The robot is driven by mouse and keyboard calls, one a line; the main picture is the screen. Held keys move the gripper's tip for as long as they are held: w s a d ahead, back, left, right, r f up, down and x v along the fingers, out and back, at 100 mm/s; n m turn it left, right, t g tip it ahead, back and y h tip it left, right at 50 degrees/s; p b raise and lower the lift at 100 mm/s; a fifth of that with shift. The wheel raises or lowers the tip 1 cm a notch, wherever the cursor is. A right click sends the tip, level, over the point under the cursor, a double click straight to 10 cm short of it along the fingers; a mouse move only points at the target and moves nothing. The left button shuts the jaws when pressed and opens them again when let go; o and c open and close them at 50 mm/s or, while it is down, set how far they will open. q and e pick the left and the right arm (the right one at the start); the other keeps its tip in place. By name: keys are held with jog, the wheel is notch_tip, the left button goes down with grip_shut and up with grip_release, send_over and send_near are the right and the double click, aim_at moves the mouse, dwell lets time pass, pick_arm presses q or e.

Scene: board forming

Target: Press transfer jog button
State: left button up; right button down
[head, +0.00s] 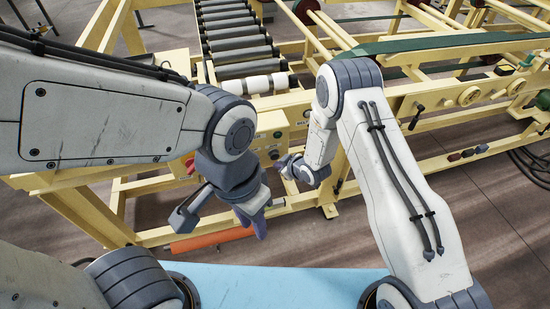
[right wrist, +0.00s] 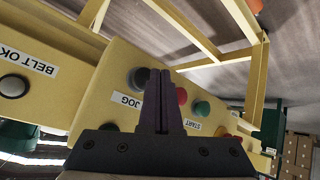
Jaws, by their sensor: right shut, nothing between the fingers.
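The yellow control panel (right wrist: 90,95) fills the middle of the right wrist view, with its labels turned over. A JOG label (right wrist: 126,100) sits on it beside a dark grey button (right wrist: 139,79). My right gripper (right wrist: 161,72) is shut and empty, with its dark fingertips just beside that button and overlapping it in view; I cannot tell whether they touch. In the head view my right gripper (head: 287,166) is at the front of the control box (head: 271,130).
A red button (right wrist: 181,96) and a green button (right wrist: 201,108) near the START label (right wrist: 200,125) are close right of the fingers. A black button (right wrist: 13,86) by BELT OK is at the left. A roller conveyor (head: 238,43) and yellow frame rails surround the box.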

jog(key=shift+w, duration=0.15)
dwell(0.4)
jog(key=shift+w+a, duration=0.1)
jog(key=shift+w, duration=0.2)
jog(key=shift+w+a+b, duration=0.15)
jog(key=shift+w+b, duration=0.3)
jog(key=shift+b, duration=0.05)
dwell(0.6)
jog(key=shift+s+d, duration=0.3)
jog(key=shift+s, duration=0.6)
jog(key=shift+s+d+p, duration=0.15)
jog(key=shift+s+d, duration=0.15)
jog(key=shift+s, duration=0.65)
jog(key=shift+s+d+p, duration=0.1)
jog(key=shift+s+d, duration=0.2)
jog(key=shift+s, duration=0.65)
jog(key=shift+s+d+p, duration=0.15)
jog(key=shift+s+d, duration=0.15)
jog(key=shift+s, duration=0.65)
